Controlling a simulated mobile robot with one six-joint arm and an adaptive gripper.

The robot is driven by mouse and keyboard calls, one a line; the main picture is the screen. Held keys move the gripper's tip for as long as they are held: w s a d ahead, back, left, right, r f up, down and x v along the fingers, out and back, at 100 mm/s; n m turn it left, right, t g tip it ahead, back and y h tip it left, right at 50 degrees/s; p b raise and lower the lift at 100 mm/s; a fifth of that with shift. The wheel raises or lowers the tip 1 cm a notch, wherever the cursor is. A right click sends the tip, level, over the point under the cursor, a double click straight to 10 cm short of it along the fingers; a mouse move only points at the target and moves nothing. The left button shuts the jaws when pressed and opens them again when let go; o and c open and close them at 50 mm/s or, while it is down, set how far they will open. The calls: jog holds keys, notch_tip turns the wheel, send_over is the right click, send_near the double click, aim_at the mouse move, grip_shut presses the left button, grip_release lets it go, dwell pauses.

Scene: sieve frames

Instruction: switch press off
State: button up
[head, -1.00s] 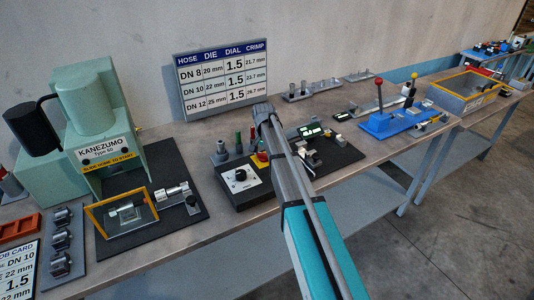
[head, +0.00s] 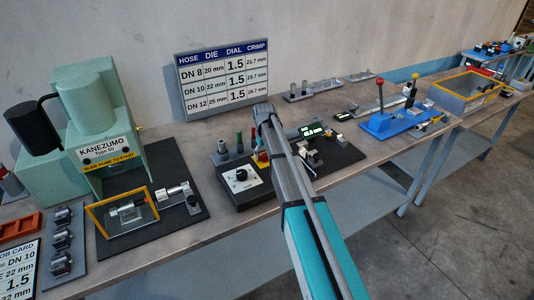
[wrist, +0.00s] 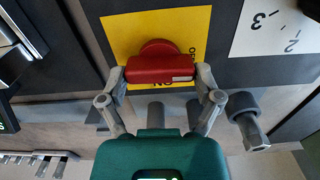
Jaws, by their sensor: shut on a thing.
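In the wrist view a red rotary switch handle (wrist: 150,70) sits on a yellow plate (wrist: 120,35). The handle lies across the picture, with a white mark at its right end. Letters that look like "OF" show on the plate by that end, and partly covered letters that look like "ON" show below the handle. My gripper (wrist: 162,76) has a finger at each end of the handle and is shut on it. The press (head: 100,125) stands at the left.
A dial panel (wrist: 280,28) adjoins the switch in the wrist view. A grey cylindrical part (wrist: 247,118) stands close to the right finger. In the head view green and grey posts stand left of my arm, and small fittings (head: 308,155) lie right of it.

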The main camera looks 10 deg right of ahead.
jog(key=shift+s+n, duration=0.15)
jog(key=shift+n, duration=0.25)
jog(key=o, duration=0.9)
jog(key=shift+d, duration=0.1)
